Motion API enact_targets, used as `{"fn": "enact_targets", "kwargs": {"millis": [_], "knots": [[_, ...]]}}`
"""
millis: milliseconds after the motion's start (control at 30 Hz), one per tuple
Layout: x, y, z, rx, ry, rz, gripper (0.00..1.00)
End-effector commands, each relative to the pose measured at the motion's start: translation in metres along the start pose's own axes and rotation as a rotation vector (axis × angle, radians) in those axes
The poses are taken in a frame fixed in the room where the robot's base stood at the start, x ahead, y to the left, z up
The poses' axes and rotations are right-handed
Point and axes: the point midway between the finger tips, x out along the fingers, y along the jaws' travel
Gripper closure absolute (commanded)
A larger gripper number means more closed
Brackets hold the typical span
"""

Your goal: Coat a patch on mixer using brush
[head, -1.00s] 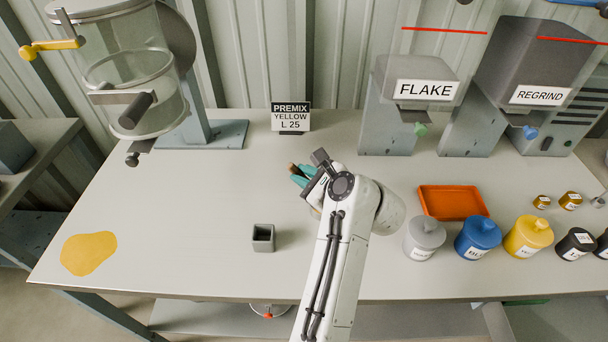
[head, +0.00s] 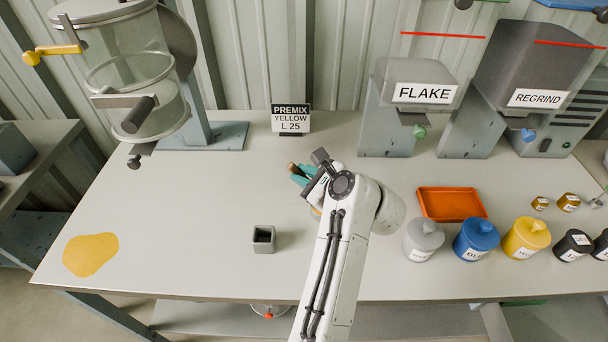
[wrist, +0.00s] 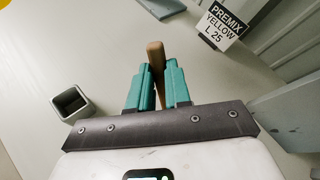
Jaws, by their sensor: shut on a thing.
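My gripper (head: 301,176), with teal fingers, is above the middle of the bench. It is shut on a brown wooden handle, taken to be the brush (wrist: 155,53), which stands up between the fingers in the wrist view. The bristles are hidden. The mixer (head: 135,85) is a clear drum with a yellow crank handle on a grey stand, at the back left. My gripper is apart from it, to its right. A flat yellow patch (head: 90,255) lies on the bench's left end. No patch can be made out on the mixer.
A small grey square holder (head: 264,240) stands left of my arm, open at the top. A PREMIX YELLOW L 25 sign (head: 291,118) stands at the back. An orange tray (head: 451,205), lidded jars (head: 477,240) and FLAKE and REGRIND hoppers fill the right. The bench's left middle is clear.

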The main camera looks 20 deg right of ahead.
Motion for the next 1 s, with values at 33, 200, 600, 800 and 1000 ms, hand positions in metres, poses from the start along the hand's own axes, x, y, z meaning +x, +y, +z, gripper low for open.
{"fn": "enact_targets", "kwargs": {"millis": [33, 200, 600, 800, 1000], "knots": [[-0.003, -0.003, 0.007, 0.000, -0.001, -0.001, 1.00], [-0.008, -0.008, 0.017, -0.001, -0.002, -0.001, 1.00], [-0.020, -0.020, 0.041, -0.001, -0.002, -0.001, 1.00], [-0.024, -0.024, 0.051, -0.001, -0.002, -0.002, 1.00], [-0.024, -0.024, 0.050, -0.001, -0.002, -0.001, 1.00]]}}
